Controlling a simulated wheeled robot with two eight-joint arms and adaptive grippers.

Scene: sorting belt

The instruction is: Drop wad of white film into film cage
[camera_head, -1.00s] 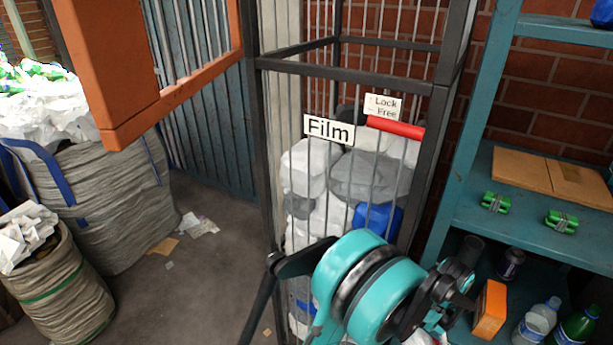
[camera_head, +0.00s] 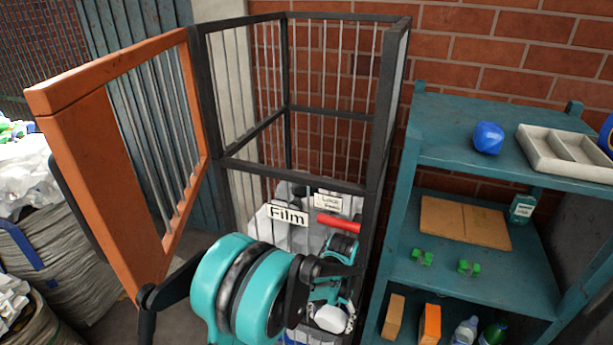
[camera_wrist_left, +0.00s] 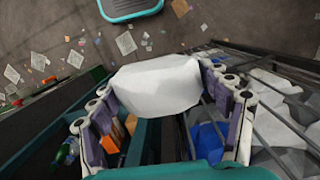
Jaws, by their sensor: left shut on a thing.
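The wad of white film (camera_head: 330,318) is a crumpled white lump. It also shows in the left wrist view (camera_wrist_left: 158,88), pinched between the finger pads. My left gripper (camera_head: 334,300) is shut on it, in front of the film cage and below its sign. The film cage (camera_head: 293,172) is a tall dark frame with thin bars and an open upper part. White and grey film lies inside its lower part, partly hidden by my arm. A white "Film" sign (camera_head: 287,215) hangs on its front. My right gripper is in neither view.
An orange barred door (camera_head: 110,85) stands open at the cage's left. A teal shelf (camera_head: 455,150) stands close on the right, with a blue lump (camera_head: 488,138), a grey tray (camera_head: 565,155) and bottles. Full sacks (camera_head: 65,240) stand at the left.

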